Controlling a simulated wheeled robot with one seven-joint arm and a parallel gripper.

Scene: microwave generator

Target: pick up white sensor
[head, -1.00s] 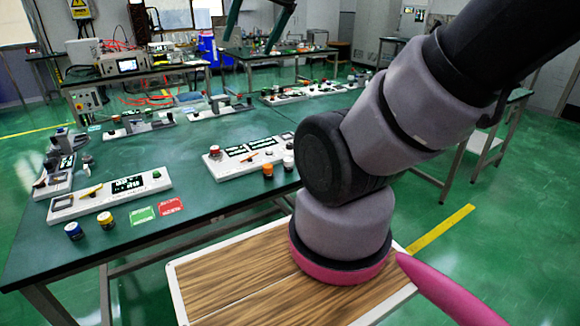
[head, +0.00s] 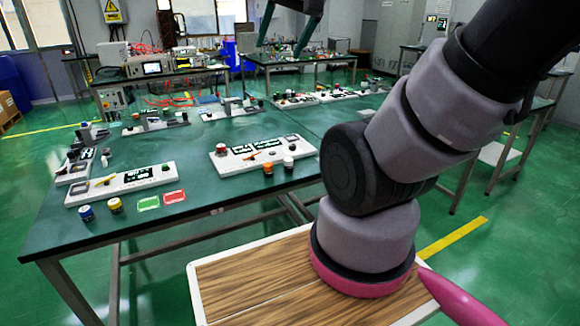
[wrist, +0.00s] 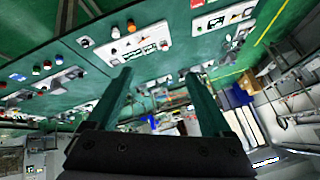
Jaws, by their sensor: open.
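A small white cylinder (head: 288,163), which looks like the white sensor, stands upright on the green table (head: 215,200) near its front edge. An orange-capped cylinder (head: 267,169) stands just left of it. My gripper (head: 283,45) shows at the top of the head view, raised and well apart from the cylinders. In the wrist view my gripper (wrist: 158,78) has its two green fingers spread with nothing held between them.
A white control panel (head: 262,153) lies behind the cylinders. Blue (head: 86,213) and yellow (head: 115,205) cylinders stand left, by green (head: 148,203) and red (head: 174,197) cards. Another panel (head: 122,184) lies behind them. The middle of the table is fairly clear.

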